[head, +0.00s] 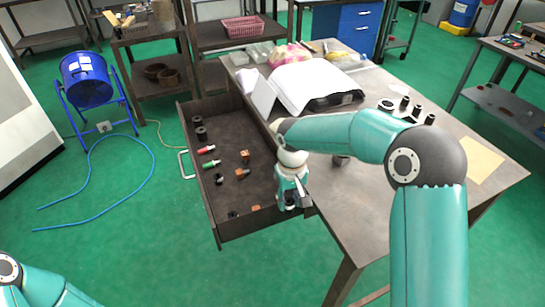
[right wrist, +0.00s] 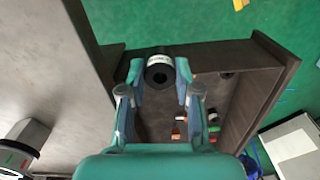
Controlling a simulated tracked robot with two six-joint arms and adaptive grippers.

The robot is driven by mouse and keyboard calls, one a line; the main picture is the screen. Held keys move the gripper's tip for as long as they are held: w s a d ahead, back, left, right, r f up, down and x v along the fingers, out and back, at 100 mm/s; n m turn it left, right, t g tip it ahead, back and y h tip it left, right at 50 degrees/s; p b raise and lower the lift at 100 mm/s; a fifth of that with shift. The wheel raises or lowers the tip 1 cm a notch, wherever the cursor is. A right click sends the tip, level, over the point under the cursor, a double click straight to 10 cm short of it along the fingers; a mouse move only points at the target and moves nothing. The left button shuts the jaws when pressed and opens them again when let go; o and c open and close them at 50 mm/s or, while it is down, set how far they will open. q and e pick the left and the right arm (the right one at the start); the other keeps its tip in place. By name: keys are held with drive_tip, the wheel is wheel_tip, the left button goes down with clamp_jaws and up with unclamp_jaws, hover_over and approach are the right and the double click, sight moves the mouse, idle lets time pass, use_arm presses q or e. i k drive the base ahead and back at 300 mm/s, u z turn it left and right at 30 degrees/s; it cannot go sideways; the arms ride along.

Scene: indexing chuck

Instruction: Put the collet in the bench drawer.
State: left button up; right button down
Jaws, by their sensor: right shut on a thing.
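The collet (right wrist: 160,71) is a short black cylinder with a white label band and a central bore, seen in the right wrist view. My right gripper (right wrist: 159,76) is shut on it, one finger on each side. In the head view the right gripper (head: 293,203) is at the near right corner of the open bench drawer (head: 226,232), by the bench edge, and mostly hides the collet. The drawer also shows in the right wrist view (right wrist: 262,88), below and beyond the gripper. I cannot tell the collet's exact height above it. My left gripper is out of view.
Several small parts lie in the drawer, including a red-ended one (head: 207,150) and a green-ended one (head: 212,163). The drawer's middle has bare floor. The bench top (head: 345,215) holds a white open-book shape (head: 310,85) and a black-posted holder (head: 405,107).

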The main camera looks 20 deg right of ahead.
sight(234, 154)
drive_tip(key=k, duration=1.15)
drive_tip(key=u, duration=0.7)
drive_tip(key=i, duration=2.45)
drive_tip(key=z, duration=0.7)
